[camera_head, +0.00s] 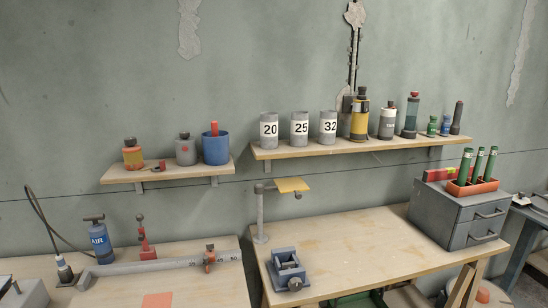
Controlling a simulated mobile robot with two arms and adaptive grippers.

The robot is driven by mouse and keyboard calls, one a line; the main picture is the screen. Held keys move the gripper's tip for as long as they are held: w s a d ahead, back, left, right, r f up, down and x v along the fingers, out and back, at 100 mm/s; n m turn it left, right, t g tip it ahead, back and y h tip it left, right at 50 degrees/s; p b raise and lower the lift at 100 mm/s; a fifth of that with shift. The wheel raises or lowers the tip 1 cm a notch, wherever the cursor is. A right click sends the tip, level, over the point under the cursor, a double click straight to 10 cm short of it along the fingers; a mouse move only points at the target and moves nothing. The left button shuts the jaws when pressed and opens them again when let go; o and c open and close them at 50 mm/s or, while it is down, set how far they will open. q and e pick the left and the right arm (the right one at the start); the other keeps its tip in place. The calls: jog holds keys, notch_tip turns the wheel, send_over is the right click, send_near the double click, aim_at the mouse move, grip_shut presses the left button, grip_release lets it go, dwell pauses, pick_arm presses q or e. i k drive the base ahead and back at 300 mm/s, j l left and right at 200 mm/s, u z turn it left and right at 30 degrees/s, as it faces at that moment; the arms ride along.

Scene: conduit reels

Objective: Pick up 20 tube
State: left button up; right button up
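The grey tube labelled 20 (268,130) stands upright on the right wall shelf, at the left end of a row. Next to it stand the similar grey tubes labelled 25 (299,129) and 32 (328,127), with small gaps between them. Neither of my grippers shows in the head view.
The right shelf (290,152) also holds several bottles to the right of the tubes. A lower left shelf (150,174) holds jars and a blue cup (215,148). Below are a clear-topped workbench (365,240), a blue-grey vise (288,268), a post lamp-like stand (262,215) and a grey drawer box (440,215).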

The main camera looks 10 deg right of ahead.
aim_at(480, 156)
jog(key=i+l+z, duration=0.15)
jog(key=l+z, duration=0.3)
jog(key=i+l+z, duration=0.2)
jog(key=z, duration=0.3)
jog(key=i+l+z, duration=0.25)
jog(key=z, duration=0.2)
jog(key=i+l, duration=0.05)
jog(key=l, duration=0.05)
